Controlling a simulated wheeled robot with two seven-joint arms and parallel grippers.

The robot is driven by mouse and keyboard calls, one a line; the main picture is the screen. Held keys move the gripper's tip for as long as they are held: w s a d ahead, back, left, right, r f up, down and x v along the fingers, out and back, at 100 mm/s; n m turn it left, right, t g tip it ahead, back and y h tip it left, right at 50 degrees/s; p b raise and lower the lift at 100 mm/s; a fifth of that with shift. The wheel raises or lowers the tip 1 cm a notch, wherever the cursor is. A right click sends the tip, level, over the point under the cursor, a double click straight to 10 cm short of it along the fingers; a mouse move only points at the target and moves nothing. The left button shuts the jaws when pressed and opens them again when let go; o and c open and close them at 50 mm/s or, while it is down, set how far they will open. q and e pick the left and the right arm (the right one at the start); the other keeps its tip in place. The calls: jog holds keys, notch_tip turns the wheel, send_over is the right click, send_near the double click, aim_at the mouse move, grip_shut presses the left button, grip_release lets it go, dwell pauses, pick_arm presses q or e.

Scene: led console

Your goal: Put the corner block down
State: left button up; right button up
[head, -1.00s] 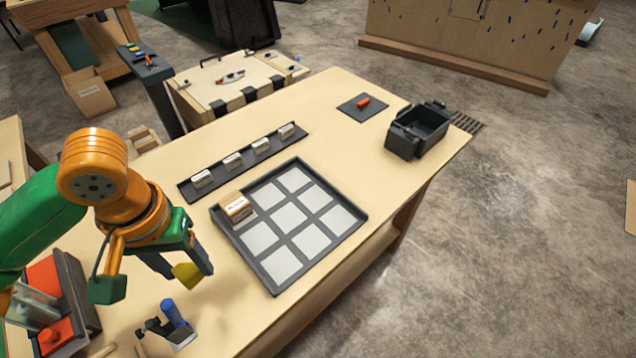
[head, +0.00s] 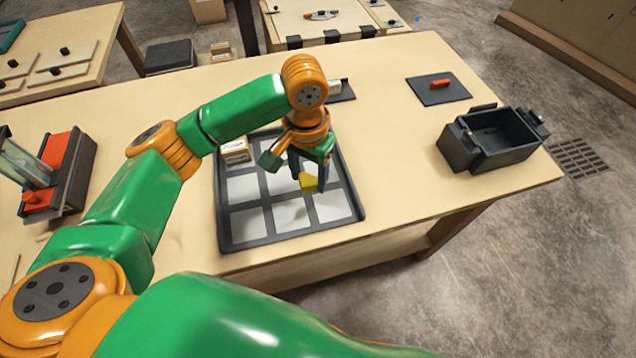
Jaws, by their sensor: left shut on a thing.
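My left gripper (head: 308,178) is shut on a small yellow corner block (head: 308,183). It holds the block over the right part of the dark tray (head: 228,243) with pale square cells. I cannot tell whether the block touches the tray. A tan and white labelled block (head: 235,151) sits in the tray's far left cell. My left arm and gripper hide the tray's far right cells. My right gripper is not in view.
A black open bin (head: 490,140) stands at the right of the table. A dark mat (head: 438,90) with a red piece (head: 440,84) lies behind it. A red and dark device (head: 58,170) stands at the left. The rack behind the tray (head: 345,92) is mostly hidden by my arm.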

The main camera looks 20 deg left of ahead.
aim_at(319, 195)
pick_arm(q)
jog(key=shift+w+d+f, duration=0.4)
jog(key=shift+w+f, duration=0.05)
jog(key=shift+f, duration=0.15)
jog(key=shift+w+d+f, duration=0.35)
jog(key=shift+w+f, duration=0.05)
jog(key=shift+f, duration=0.2)
notch_tip(319, 195, down, 3)
jog(key=shift+r+p, duration=0.1)
jog(key=shift+p, duration=0.25)
jog(key=shift+f, duration=0.35)
jog(key=o, duration=1.3)
jog(key=shift+f, duration=0.1)
notch_tip(319, 195, up, 12)
jog(key=shift+r, duration=0.2)
